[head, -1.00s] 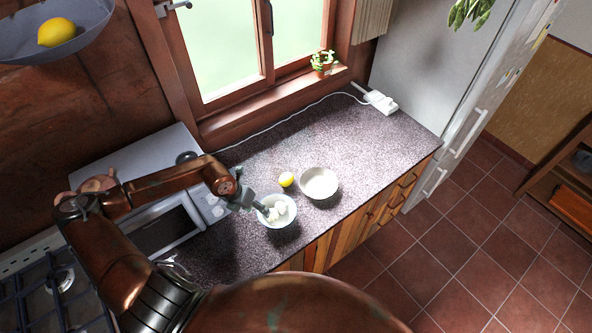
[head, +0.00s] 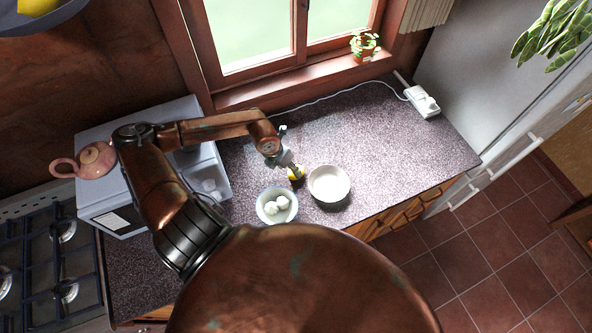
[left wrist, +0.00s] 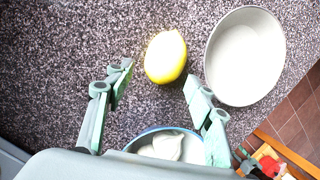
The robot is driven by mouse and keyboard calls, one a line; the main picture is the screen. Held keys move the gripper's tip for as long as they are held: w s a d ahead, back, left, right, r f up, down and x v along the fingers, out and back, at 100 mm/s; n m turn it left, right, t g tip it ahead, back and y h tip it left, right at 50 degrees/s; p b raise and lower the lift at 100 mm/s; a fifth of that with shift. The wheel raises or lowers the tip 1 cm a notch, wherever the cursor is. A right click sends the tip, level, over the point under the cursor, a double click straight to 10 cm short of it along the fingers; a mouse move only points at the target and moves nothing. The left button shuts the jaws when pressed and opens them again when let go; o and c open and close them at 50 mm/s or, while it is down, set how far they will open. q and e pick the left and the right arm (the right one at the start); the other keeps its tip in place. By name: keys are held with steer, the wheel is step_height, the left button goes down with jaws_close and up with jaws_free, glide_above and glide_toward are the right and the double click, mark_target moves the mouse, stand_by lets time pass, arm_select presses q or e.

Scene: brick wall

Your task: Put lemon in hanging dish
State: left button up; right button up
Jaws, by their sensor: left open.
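A yellow lemon (left wrist: 166,57) lies on the speckled counter, beyond and between the fingertips of my left gripper (left wrist: 156,82), which is open and empty. In the head view my left gripper (head: 292,168) hangs over the lemon (head: 297,176) and partly hides it. The hanging dish (head: 40,20) is at the top left corner, cut off by the frame edge. Another yellow lemon (head: 38,6) shows in it. My right gripper is not in view.
An empty pale bowl (head: 329,184) stands just right of the lemon. A bowl with white eggs or similar (head: 276,206) stands in front. A microwave (head: 150,175) with a pink teapot (head: 97,160) on top is at left, beside the stove (head: 50,260).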

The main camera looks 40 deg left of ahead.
arm_select(q)
steer(key=shift+w+d+f+p, duration=0.3)
steer(key=shift+w+f, duration=0.2)
steer(key=shift+w, duration=0.15)
steer(key=shift+w+d+f+p, duration=0.15)
steer(key=shift+w+f+p, duration=0.1)
steer(key=shift+w+f, duration=0.3)
steer(key=shift+w+d+f, duration=0.1)
steer(key=shift+w+f, duration=0.25)
steer(key=shift+f, duration=0.25)
steer(key=shift+s+f, duration=0.15)
steer(key=shift+f, duration=0.55)
steer(key=shift+c, duration=1)
steer(key=c, duration=0.5)
steer(key=shift+c, duration=1.4)
steer(key=shift+r, duration=0.1)
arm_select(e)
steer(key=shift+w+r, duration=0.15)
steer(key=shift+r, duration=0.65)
